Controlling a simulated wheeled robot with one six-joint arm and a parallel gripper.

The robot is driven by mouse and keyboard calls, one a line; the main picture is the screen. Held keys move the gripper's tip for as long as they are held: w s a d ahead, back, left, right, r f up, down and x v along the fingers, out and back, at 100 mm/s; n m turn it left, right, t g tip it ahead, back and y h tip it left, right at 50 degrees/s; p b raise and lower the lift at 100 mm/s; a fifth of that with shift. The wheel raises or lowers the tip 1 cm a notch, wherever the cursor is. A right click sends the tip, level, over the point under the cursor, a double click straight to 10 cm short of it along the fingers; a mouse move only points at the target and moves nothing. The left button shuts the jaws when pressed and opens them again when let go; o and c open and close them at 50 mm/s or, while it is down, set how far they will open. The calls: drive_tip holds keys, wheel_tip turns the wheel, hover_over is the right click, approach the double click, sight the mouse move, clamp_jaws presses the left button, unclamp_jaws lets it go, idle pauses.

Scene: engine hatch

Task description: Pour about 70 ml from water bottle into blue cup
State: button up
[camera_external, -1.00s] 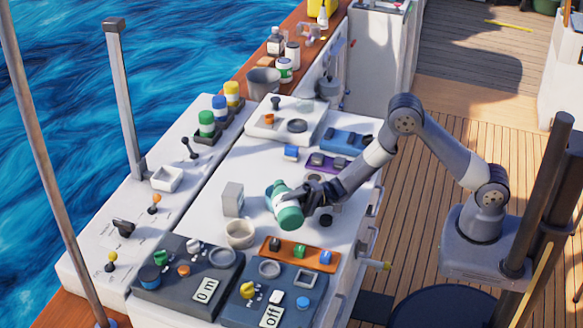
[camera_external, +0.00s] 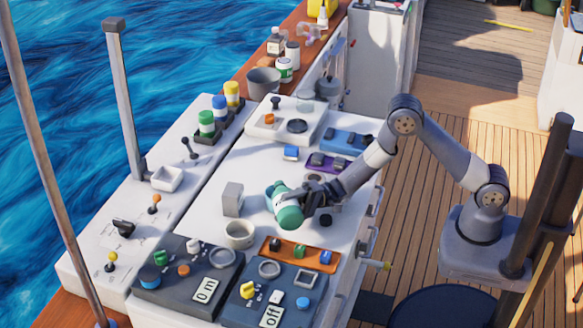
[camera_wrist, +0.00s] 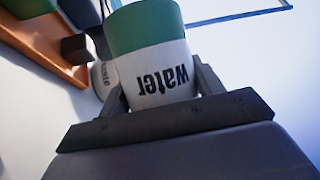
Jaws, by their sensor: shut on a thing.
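The water bottle (camera_external: 281,200) is green and white and lies strongly tilted in my gripper (camera_external: 306,199), above the white worktop. In the wrist view my gripper (camera_wrist: 160,92) is shut around the white band of the bottle (camera_wrist: 155,72), where the word "water" reads upside down. A pale cup (camera_external: 239,234) stands upright just left of and below the bottle's green lower end, apart from it in the picture. I cannot see any liquid or stream.
A grey block (camera_external: 232,199) stands left of the bottle. An orange panel with knobs (camera_external: 298,255) lies below it, with dark control panels (camera_external: 187,272) nearby. A vessel marked "waste" (camera_wrist: 104,78) is partly hidden beside the bottle in the wrist view.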

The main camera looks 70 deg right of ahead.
drive_tip(key=shift+r, duration=0.15)
idle(0.5)
drive_tip(key=shift+r+n+p, duration=0.15)
drive_tip(key=shift+n+p, duration=0.15)
drive_tip(key=shift+p, duration=0.1)
drive_tip(key=shift+a+n+g+p, duration=0.25)
drive_tip(key=shift+n+g, duration=0.35)
drive_tip(key=shift+n, duration=0.3)
drive_tip(key=shift+s+a+f+n+g+h, duration=0.15)
drive_tip(key=shift+s+f+n+g+h, duration=0.15)
drive_tip(key=shift+f+n, duration=0.3)
drive_tip(key=shift+w+f+n+g+b, duration=0.25)
drive_tip(key=shift+f+n+b, duration=0.2)
drive_tip(key=shift+n, duration=0.35)
drive_tip(key=shift+r, duration=0.1)
drive_tip(key=shift+d, duration=0.2)
